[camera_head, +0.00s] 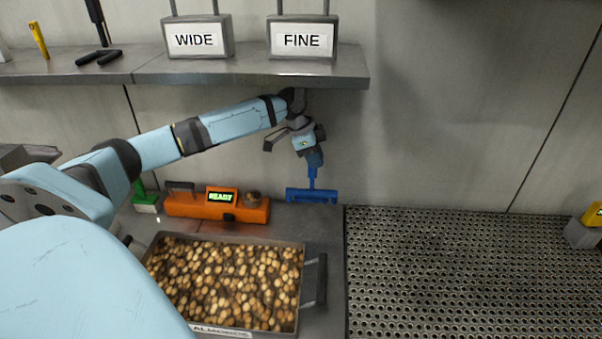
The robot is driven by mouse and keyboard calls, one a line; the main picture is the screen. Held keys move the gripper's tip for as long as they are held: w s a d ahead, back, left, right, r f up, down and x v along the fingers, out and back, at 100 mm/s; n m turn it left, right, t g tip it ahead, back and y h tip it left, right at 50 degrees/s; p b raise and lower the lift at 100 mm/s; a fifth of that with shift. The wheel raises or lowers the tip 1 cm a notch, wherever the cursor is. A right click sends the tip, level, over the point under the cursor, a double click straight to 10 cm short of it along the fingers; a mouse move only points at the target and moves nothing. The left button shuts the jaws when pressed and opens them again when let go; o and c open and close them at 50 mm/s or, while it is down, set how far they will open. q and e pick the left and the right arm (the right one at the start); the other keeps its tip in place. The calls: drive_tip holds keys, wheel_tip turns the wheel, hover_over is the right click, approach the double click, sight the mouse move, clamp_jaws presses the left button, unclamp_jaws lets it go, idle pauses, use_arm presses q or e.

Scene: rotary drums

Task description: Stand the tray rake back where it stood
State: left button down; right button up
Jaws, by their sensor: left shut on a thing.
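The tray rake (312,194) is blue, with a short handle and a wide flat head. It is upright, head down, at the back of the counter near the wall. My left gripper (314,152) is shut on the top of the rake's handle. The rake's head is at or just above the counter; I cannot tell whether it touches. My right gripper is not in view.
A tray of almonds (301,262) stands in front of the rake. An orange device (180,207) reading READY is to its left. A perforated grate (450,270) lies clear at the right. A shelf (250,70) with WIDE and FINE signs hangs above.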

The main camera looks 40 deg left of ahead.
sight(312, 183)
use_arm(q)
drive_tip(key=shift+w+a, duration=0.1)
drive_tip(key=shift+a, duration=0.35)
drive_tip(key=shift+a+f, duration=0.1)
drive_tip(key=shift+f, duration=0.25)
wheel_tip(312, 183, down, 4)
drive_tip(key=shift+f+p, duration=0.1)
drive_tip(key=shift+p, duration=0.3)
drive_tip(key=shift+f+p, duration=0.3)
drive_tip(key=shift+f, duration=2)
drive_tip(key=c, duration=1)
unclamp_jaws()
drive_tip(key=shift+r, duration=0.1)
